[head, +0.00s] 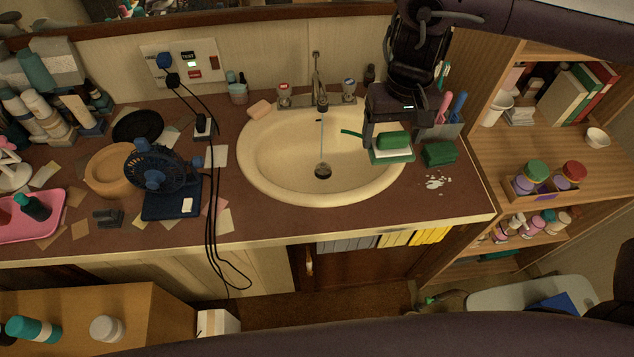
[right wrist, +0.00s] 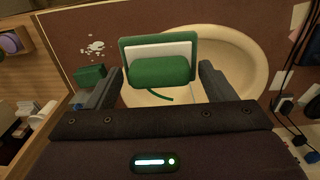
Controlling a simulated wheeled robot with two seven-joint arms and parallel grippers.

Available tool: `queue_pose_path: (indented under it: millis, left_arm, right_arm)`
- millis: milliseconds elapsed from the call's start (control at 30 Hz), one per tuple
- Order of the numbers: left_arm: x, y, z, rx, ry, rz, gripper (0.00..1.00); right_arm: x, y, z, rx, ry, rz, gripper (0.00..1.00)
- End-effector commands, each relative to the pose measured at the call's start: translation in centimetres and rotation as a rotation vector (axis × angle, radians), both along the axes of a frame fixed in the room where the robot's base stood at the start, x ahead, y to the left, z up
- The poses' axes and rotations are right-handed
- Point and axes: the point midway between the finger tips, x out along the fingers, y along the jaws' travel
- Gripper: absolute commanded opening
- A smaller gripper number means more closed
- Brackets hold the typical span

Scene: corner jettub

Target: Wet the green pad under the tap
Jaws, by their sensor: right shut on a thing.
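My right gripper (head: 388,140) is over the right side of the cream sink. It is shut on the green pad (head: 393,140), which has a rounded green grip and a white and green layered plate. In the right wrist view the pad (right wrist: 158,70) sits between the fingers (right wrist: 158,88), and a thin green strip sticks out beside it. The tap (head: 318,85) stands at the back of the sink. A thin stream of water (head: 322,138) runs from it to the drain. The pad is to the right of the stream, apart from it. My left gripper is not in view.
The sink (head: 265,180) is otherwise empty. A second green block (head: 439,154) lies on the counter to its right, near white bits (head: 434,183). A cup with brushes (head: 450,125) stands behind. A blue fan (head: 160,170) and black cables are on the left.

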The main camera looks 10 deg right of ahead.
Motion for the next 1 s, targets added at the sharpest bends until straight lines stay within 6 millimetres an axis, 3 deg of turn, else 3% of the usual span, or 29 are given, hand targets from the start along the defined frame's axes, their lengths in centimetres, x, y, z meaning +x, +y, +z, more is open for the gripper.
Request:
queue_pose_path:
  millis: [100, 167, 400, 500, 600, 800, 1000]
  left_arm:
    - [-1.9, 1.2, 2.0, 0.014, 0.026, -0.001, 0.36]
    - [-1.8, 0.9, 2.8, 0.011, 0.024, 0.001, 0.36]
    - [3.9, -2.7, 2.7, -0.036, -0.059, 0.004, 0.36]
    - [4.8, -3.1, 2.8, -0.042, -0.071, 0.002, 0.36]
    - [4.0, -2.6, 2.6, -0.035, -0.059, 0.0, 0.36]
    - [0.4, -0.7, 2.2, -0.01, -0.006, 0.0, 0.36]
    - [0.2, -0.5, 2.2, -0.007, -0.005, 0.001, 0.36]
  right_arm:
    - [0.0, 0.0, 2.1, 0.0, -0.001, -0.003, 0.58]
    - [0.0, 0.0, 2.9, 0.0, 0.0, -0.003, 0.58]
    - [0.2, -4.2, 2.4, -0.038, -0.003, -0.126, 0.58]
    - [0.1, -5.6, 2.4, -0.05, -0.003, -0.168, 0.58]
    - [0.0, -6.9, 2.3, -0.064, -0.002, -0.207, 0.58]
    - [0.0, -5.7, 0.0, -0.088, -0.001, -0.046, 0.58]
    - [-0.1, -4.1, -2.9, -0.127, -0.012, 0.182, 0.58]
